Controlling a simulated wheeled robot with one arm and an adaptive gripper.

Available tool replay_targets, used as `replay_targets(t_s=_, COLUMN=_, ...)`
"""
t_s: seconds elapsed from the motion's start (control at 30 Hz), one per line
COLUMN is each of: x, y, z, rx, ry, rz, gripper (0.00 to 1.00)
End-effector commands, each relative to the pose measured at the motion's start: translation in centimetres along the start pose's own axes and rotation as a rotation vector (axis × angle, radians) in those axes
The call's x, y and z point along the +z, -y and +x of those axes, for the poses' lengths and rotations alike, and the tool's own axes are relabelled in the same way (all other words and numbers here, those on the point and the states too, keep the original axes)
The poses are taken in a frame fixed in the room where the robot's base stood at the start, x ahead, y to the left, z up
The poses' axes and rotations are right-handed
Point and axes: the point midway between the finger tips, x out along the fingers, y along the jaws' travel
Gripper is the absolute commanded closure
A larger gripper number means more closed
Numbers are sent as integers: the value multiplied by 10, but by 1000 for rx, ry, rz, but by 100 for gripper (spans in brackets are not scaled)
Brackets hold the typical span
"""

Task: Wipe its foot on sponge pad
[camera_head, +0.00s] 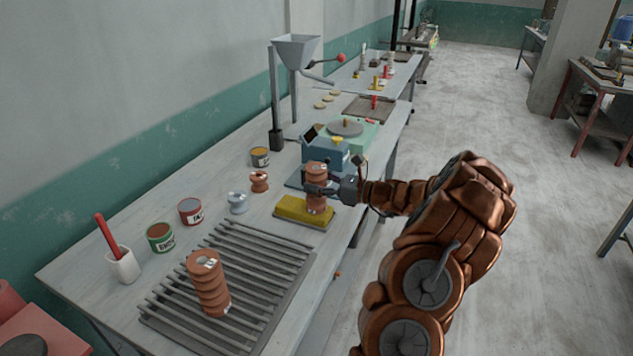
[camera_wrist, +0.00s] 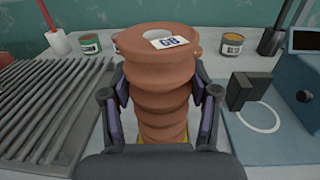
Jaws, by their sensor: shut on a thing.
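My gripper (camera_head: 318,188) is shut on a ribbed terracotta clay piece (camera_head: 317,172), and a finger shows on each side of it in the wrist view (camera_wrist: 160,112). The held piece (camera_wrist: 157,75) is upright and has a white label marked "GB" on top. The yellow sponge pad (camera_head: 304,212) lies on the bench directly below and around the foot of the piece. Only a sliver of yellow shows behind the fingers in the wrist view. I cannot tell whether the foot touches the pad.
A slatted rack (camera_head: 240,285) holds a similar ribbed clay piece (camera_head: 209,282) at the near end. Cans (camera_head: 190,211), small spools (camera_head: 259,181) and a white cup with a red handle (camera_head: 122,264) stand along the wall side. A blue machine (camera_head: 326,152) stands beyond the pad.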

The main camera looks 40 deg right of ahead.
Motion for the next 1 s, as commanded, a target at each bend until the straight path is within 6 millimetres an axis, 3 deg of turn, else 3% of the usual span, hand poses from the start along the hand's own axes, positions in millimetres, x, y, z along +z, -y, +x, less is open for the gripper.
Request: replay_targets(t_s=1.0, x=-5, y=0, z=3, rx=0, ry=2, rz=0, gripper=100)
